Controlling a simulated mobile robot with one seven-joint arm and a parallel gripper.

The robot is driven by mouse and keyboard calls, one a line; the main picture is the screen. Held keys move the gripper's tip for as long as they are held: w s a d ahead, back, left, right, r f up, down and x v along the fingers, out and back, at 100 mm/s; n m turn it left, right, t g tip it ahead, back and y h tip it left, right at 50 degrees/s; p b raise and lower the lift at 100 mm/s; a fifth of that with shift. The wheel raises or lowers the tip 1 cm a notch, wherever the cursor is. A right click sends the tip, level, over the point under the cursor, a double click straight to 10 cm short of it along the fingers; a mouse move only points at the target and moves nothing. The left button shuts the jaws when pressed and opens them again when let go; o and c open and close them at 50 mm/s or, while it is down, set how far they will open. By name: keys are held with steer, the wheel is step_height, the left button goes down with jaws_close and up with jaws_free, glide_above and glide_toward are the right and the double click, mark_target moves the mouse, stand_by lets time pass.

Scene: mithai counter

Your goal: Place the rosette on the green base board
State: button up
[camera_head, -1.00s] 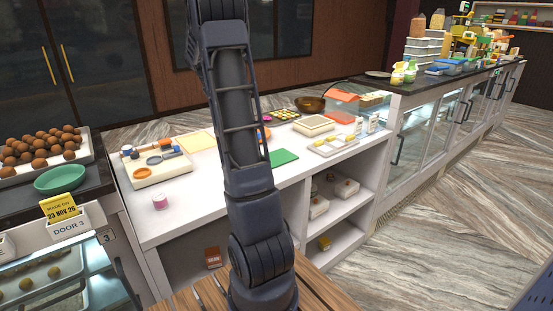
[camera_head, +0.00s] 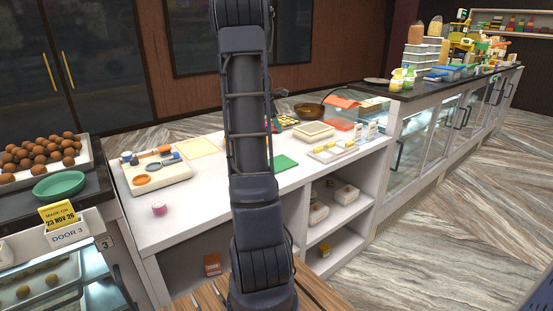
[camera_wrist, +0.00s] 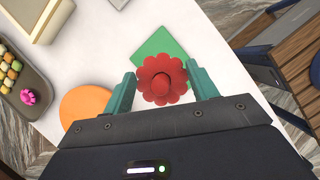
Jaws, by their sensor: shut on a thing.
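The red rosette (camera_wrist: 162,80), flower-shaped with a raised round centre, is between the two teal fingers of my gripper (camera_wrist: 163,88) in the wrist view. The gripper is shut on it. The green base board (camera_wrist: 157,48) lies flat on the white counter beyond and partly behind the rosette in that view. The board also shows in the head view (camera_head: 286,162), just right of my arm, which hides its left part. My gripper is mostly hidden behind my arm in the head view. I cannot tell the rosette's height above the counter.
An orange disc (camera_wrist: 84,108) lies left of the gripper in the wrist view. A tray (camera_wrist: 42,112) of sweets with a pink rosette (camera_wrist: 28,97) is farther left, near a pale box (camera_wrist: 62,8).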

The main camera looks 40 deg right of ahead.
step_height(320, 180, down, 16)
steer(key=shift+r, duration=0.2)
stand_by(0.4)
steer(key=shift+f, duration=0.1)
steer(key=o, duration=1)
steer(key=shift+c, duration=0.2)
